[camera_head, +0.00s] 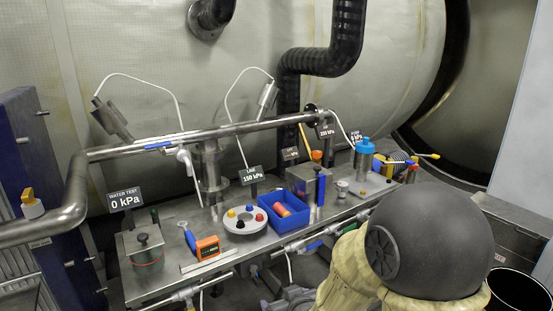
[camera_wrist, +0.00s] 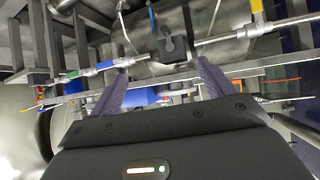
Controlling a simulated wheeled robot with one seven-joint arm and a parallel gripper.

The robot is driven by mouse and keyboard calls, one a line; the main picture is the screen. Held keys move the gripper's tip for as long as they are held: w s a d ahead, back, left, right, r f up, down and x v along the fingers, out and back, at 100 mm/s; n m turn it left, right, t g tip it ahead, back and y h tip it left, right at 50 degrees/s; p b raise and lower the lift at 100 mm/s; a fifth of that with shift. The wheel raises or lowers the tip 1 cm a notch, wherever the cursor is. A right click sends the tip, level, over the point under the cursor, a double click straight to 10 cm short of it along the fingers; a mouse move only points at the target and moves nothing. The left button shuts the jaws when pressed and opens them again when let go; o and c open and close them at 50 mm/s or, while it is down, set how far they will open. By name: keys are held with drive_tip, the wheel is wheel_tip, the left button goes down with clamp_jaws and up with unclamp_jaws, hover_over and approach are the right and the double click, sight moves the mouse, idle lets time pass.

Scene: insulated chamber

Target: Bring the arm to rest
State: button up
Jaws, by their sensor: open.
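My gripper (camera_wrist: 161,66) shows in the wrist view with its two grey fingers spread apart. Nothing is held between them. The fingers point toward metal pipework and a dark block-shaped fitting (camera_wrist: 174,46), which lies beyond the fingertips; I cannot tell the distance. In the head view my gripper is not visible. A large dark rounded part with beige cloth covers the lower right there and hides what lies behind it.
In the head view a metal bench (camera_head: 185,275) carries a blue bin (camera_head: 268,213), an orange-and-black device (camera_head: 207,248), a white round plate with coloured knobs (camera_head: 245,226) and a blue-capped container (camera_head: 364,153). A metal rail (camera_head: 240,128) runs above it. Black piping (camera_head: 345,35) hangs behind.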

drive_tip(key=s+d+m+g+h, duration=0.4)
drive_tip(key=s+d+g, duration=0.4)
drive_tip(key=s+d, duration=0.55)
wheel_tip(320, 180, up, 26)
drive_tip(key=p, duration=2.6)
drive_tip(key=shift+s+a, duration=0.2)
drive_tip(key=shift+a, duration=0.05)
drive_tip(key=shift+f, duration=0.15)
